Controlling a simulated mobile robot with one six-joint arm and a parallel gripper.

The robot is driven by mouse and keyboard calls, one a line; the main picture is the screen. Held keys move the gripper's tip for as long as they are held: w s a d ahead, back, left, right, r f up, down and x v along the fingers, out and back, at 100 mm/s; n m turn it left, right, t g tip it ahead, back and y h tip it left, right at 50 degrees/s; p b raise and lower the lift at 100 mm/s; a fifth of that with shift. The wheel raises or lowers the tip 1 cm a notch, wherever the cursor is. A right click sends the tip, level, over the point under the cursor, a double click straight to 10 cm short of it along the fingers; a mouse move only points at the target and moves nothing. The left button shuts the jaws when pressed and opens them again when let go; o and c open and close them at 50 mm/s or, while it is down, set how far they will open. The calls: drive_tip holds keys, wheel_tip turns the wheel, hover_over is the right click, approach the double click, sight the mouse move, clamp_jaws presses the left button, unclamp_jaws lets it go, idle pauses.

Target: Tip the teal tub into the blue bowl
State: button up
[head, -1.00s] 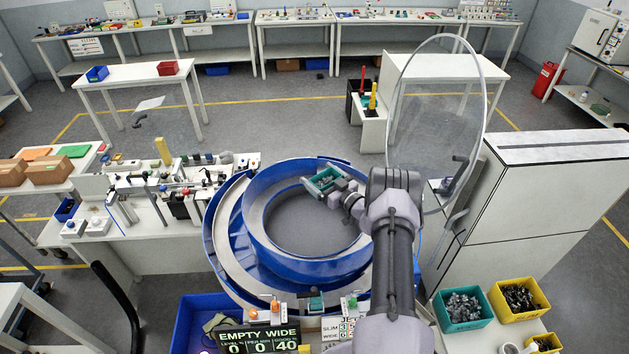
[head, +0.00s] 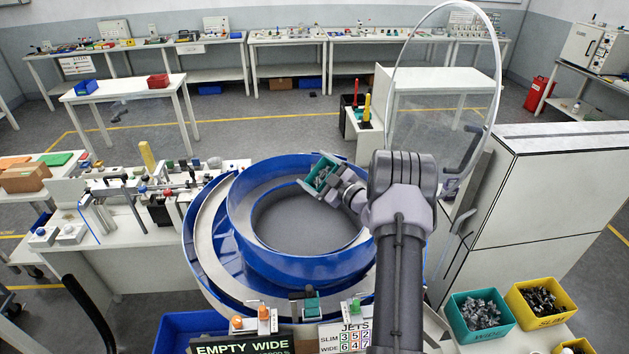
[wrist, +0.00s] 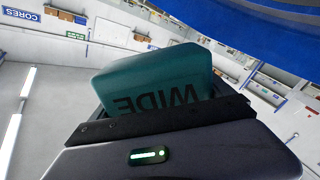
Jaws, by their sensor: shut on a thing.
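A blue wall, probably the bowl's, crosses the top right of the wrist view.
A clear round shield (head: 440,110) stands right of my arm, beside a white cabinet (head: 540,200). A second teal tub (head: 480,334) and a yellow bin (head: 545,318), both with grey parts, are at lower right. Sensors and a sign (head: 242,346) reading EMPTY WIDE stand in front.

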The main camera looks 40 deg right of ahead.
drive_tip(key=f+n+b, duration=0.1)
drive_tip(key=b, duration=0.1)
drive_tip(key=shift+d+f+n+b, duration=0.1)
drive_tip(key=shift+n+b, duration=0.25)
drive_tip(key=shift+n, duration=0.05)
drive_tip(key=n+b, duration=0.3)
drive_tip(key=b, duration=0.3)
drive_tip(key=shift+d+n+b, duration=0.15)
drive_tip(key=shift+n+b, duration=0.2)
drive_tip(key=shift+n, duration=0.05)
drive_tip(key=n+b, duration=0.1)
drive_tip(key=n, duration=0.1)
drive_tip(key=shift+n, duration=0.3)
drive_tip(key=shift+r+n, duration=0.35)
drive_tip(key=shift+n, duration=0.15)
